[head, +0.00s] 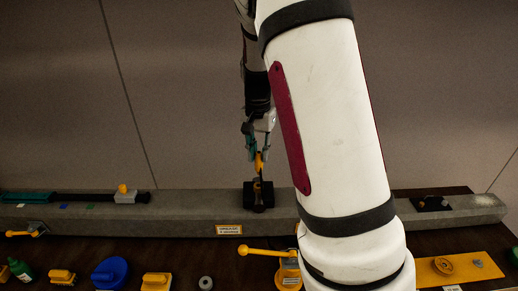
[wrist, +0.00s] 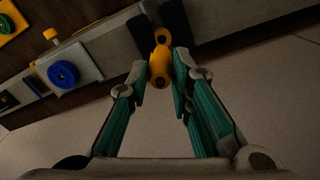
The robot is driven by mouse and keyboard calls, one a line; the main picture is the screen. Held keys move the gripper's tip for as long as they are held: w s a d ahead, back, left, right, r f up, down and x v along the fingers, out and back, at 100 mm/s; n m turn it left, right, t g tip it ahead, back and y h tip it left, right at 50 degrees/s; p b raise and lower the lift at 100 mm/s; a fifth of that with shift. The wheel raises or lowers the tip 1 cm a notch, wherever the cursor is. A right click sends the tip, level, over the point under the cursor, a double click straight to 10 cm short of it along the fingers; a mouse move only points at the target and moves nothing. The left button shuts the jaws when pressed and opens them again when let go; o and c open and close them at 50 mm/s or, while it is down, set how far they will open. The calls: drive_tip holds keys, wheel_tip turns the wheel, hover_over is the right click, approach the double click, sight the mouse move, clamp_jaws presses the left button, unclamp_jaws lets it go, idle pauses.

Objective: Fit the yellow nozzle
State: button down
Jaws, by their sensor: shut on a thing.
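The yellow nozzle (wrist: 159,66) is between the fingertips of my gripper (wrist: 160,75) in the wrist view, and the fingers are shut on it. In the head view my gripper (head: 257,140) points down over the grey beam, with the yellow nozzle (head: 259,162) at its tips. Just below the nozzle is a dark block (head: 249,196) on the beam, with a brownish upright part (head: 258,190) in front of it. I cannot tell whether the nozzle touches that part.
The long grey beam (head: 180,213) runs across the dark table. A yellow-handled valve (head: 288,268), a blue round part (head: 110,272), a green bottle (head: 21,270) and a yellow plate (head: 460,268) lie in front. My white arm hides part of the right side.

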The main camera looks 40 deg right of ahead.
sight(258, 169)
drive_tip(key=shift+w+f+b, duration=0.1)
drive_tip(key=shift+f+b, duration=0.3)
drive_tip(key=shift+f, duration=1.5)
drive_tip(key=shift+f, duration=0.2)
drive_tip(key=shift+f, duration=0.35)
drive_tip(key=shift+f+b, duration=0.4)
drive_tip(key=shift+f, duration=0.6)
drive_tip(key=c, duration=1.4)
unclamp_jaws()
drive_tip(key=shift+o, duration=0.2)
drive_tip(key=shift+r, duration=0.1)
wheel_tip(258, 169, up, 7)
drive_tip(key=shift+a+r, duration=0.1)
drive_tip(key=shift+r, duration=0.1)
